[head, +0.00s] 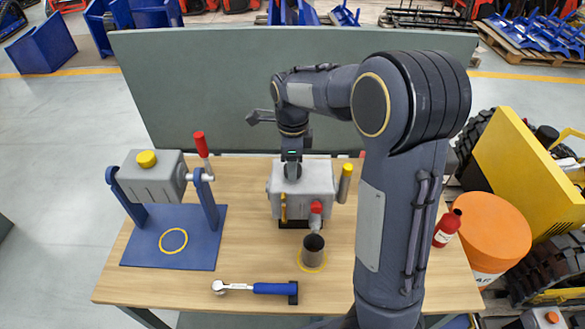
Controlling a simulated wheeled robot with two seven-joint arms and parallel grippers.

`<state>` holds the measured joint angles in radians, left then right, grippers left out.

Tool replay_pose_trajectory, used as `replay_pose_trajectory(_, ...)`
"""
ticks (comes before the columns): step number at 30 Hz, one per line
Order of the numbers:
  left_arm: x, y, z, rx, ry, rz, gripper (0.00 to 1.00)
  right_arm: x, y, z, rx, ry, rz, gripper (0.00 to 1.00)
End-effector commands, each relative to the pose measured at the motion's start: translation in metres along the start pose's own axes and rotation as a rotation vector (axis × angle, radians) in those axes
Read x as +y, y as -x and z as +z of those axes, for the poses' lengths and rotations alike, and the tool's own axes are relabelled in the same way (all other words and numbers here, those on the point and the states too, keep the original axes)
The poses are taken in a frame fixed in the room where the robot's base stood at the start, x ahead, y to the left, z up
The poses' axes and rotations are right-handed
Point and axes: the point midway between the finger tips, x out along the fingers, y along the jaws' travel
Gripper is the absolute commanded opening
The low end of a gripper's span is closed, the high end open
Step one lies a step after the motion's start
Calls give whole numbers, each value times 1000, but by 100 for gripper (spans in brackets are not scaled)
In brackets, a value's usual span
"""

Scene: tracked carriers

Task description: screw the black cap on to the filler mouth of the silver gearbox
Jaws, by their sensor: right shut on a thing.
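The silver gearbox (318,186) stands upright on the table, a little right of the middle in the head view. A red plug and short spout are on its front, above a dark cup. My right gripper (292,170) reaches down from above on to the gearbox's top, left of its middle. It is shut on a small dark round piece, which looks like the black cap and is mostly covered by the fingers. The filler mouth is hidden beneath, so I cannot tell how the cap sits on it. My left gripper is not in view.
A blue stand (140,245) holding a grey tank with a yellow cap is at the left. The dark cup (313,251) stands in front of the gearbox. A blue-handled ratchet (270,288) lies at the front. A red bottle (447,228) stands at the right. A grey-green panel rises behind.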

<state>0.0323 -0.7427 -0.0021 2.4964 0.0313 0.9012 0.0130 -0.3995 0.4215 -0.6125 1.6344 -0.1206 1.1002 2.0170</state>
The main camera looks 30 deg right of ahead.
Motion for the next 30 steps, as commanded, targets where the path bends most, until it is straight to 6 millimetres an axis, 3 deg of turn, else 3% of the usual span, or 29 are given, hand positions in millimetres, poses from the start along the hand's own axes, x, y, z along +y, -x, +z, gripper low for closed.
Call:
replay_pose_trajectory(4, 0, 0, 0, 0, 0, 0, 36, 0, 1, 1, -2, -114, -1, 24)
replay_pose_trajectory(12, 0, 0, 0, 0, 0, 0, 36, 0, 1, 1, -3, -123, -1, 24)
replay_pose_trajectory(13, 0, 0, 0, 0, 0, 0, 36, 0, 1, 1, -3, -122, -1, 47)
replay_pose_trajectory(18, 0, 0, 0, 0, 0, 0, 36, 0, 0, 1, -2, -121, -1, 69)
replay_pose_trajectory(26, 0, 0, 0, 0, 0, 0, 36, 0, 1, 0, -1, -121, 0, 69)
replay_pose_trajectory(30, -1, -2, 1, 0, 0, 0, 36, -1, 12, 1, -4, -120, -3, 69)
